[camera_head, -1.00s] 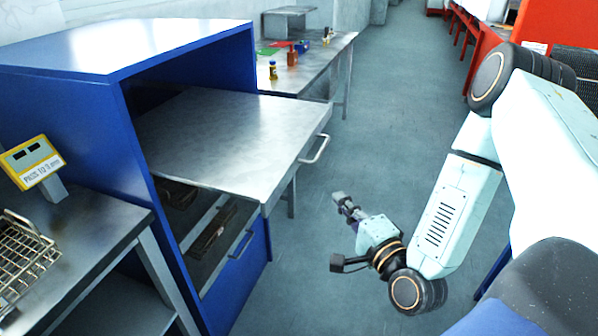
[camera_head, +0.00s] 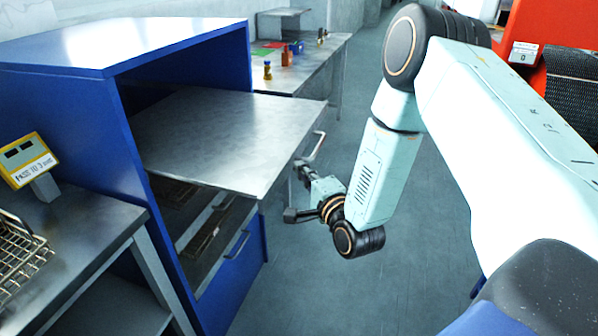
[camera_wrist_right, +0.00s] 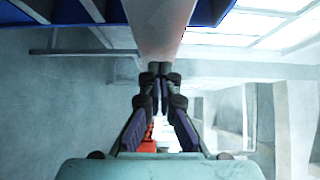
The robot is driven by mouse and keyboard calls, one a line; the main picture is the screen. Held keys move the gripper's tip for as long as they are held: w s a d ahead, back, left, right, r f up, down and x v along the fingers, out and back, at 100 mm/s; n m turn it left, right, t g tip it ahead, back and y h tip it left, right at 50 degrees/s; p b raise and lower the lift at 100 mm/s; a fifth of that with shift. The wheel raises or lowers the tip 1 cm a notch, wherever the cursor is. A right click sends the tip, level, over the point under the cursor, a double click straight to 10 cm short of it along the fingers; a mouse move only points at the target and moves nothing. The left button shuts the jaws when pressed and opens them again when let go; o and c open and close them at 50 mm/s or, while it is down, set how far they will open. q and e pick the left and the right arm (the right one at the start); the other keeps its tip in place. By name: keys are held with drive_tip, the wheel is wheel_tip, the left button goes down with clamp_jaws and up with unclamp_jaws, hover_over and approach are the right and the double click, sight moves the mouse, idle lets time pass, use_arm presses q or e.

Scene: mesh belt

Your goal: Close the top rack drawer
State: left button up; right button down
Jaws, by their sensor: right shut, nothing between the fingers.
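The top rack drawer (camera_head: 225,135) is a flat grey metal tray pulled well out of the blue rack cabinet (camera_head: 65,95). Its bar handle (camera_head: 317,147) is on the right-facing front. My right gripper (camera_head: 300,166) is shut and empty, close to the drawer front beside the handle. In the right wrist view, the shut fingertips (camera_wrist_right: 160,70) overlap the end of a pale surface (camera_wrist_right: 160,25); I cannot tell whether they touch it. My left gripper is not in view.
A lower drawer with a handle (camera_head: 238,244) holds dark parts below the top one. A bench (camera_head: 310,70) with small items stands behind.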

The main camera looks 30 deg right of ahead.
drive_tip(key=shift+w+a, duration=0.2)
drive_tip(key=shift+s+r, duration=0.1)
